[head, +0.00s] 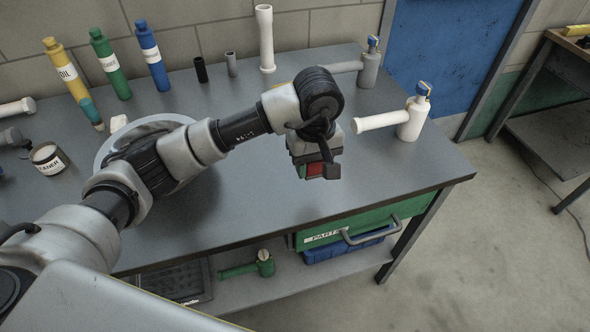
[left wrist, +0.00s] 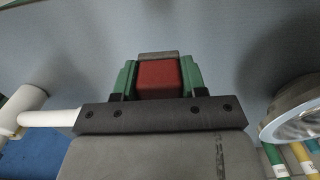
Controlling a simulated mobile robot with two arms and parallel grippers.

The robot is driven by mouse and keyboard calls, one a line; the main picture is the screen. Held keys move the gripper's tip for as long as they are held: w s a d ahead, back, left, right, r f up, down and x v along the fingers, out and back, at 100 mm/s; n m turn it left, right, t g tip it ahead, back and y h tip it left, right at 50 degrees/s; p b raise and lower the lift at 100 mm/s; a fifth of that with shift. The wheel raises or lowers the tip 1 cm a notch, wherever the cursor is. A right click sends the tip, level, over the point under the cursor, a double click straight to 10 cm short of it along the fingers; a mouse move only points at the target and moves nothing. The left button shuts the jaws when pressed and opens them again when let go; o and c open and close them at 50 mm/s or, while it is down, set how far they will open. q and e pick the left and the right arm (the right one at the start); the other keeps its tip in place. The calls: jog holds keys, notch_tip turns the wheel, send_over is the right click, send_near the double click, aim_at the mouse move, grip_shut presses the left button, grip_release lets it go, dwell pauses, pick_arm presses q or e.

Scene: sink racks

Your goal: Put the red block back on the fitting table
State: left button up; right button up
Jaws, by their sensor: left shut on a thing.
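The red block (head: 315,170) is between the fingers of my left gripper (head: 318,168), over the right part of the grey fitting table (head: 255,205). In the left wrist view the red block (left wrist: 159,78) sits between two green-sided fingers (left wrist: 159,70), which are shut on it. In the head view most of the block is hidden by the gripper. I cannot tell how far the block is above the tabletop. My right gripper is not in view.
A white pipe fitting (head: 408,120) stands to the right of the gripper, with a grey one (head: 369,68) behind it. A round metal basin (head: 112,142) is at left, partly behind my arm. Bottles (head: 153,58) stand along the wall. The tabletop's front right is clear.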

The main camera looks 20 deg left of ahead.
pick_arm(q)
send_over(292, 180)
notch_tip(292, 180, down, 3)
jog(key=shift+f+p, duration=0.15)
jog(key=shift+p, duration=0.3)
notch_tip(292, 180, down, 4)
jog(key=shift+r+p, duration=0.15)
jog(key=shift+p, duration=0.35)
jog(key=shift+f, duration=0.2)
jog(key=shift+f, duration=0.1)
jog(key=shift+f, duration=0.15)
jog(key=o, duration=0.9)
